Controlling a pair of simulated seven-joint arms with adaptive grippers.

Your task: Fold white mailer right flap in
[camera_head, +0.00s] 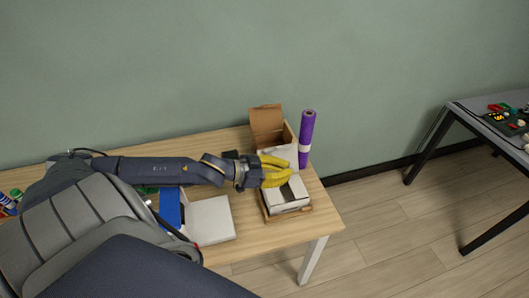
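The white mailer (287,197) appears to be the white box with a dark band across its top, on a low brown base near the right end of the wooden table. A white panel (284,153) stands behind my gripper; I cannot tell whether it belongs to this box. My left gripper (289,169), with yellow fingers, reaches in from the left above the box's far edge and hides part of it. Whether its fingers touch the box or are closed is unclear. The right flap cannot be made out clearly. My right gripper is not in view.
An open brown cardboard box (267,126) and an upright purple roll (307,132) stand behind the mailer. A white flat box (211,220) and a blue item (170,207) lie left of it. The table (262,240) is bare at its front right.

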